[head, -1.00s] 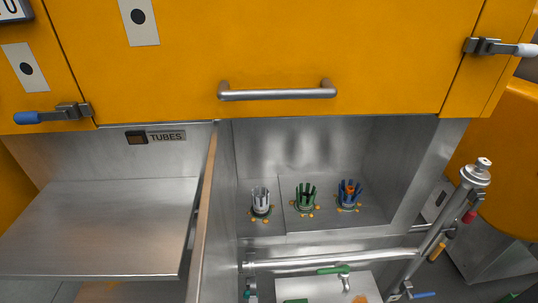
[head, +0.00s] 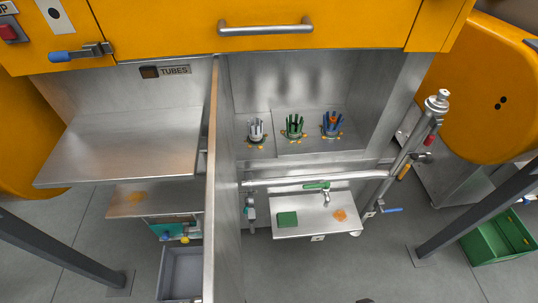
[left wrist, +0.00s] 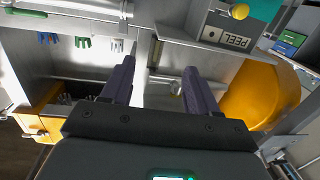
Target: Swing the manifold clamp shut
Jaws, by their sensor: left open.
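In the head view a steel manifold pipe (head: 315,180) runs across below the cup bay, with a green-handled tap (head: 317,185) over the sink. At its right end it meets a slanted steel column (head: 410,152) with a red knob (head: 429,140), an orange handle (head: 405,172) and a blue lever (head: 390,210). I cannot tell which of these parts is the manifold clamp, or whether it stands open. My left gripper (left wrist: 160,82) shows only in the left wrist view, its two dark fingers spread apart with nothing between them. My right gripper is not in view.
Three finger-shaped cups, white (head: 257,130), green (head: 294,127) and blue (head: 332,124), stand in the bay. A steel partition (head: 224,200) separates it from the left shelf (head: 120,150).

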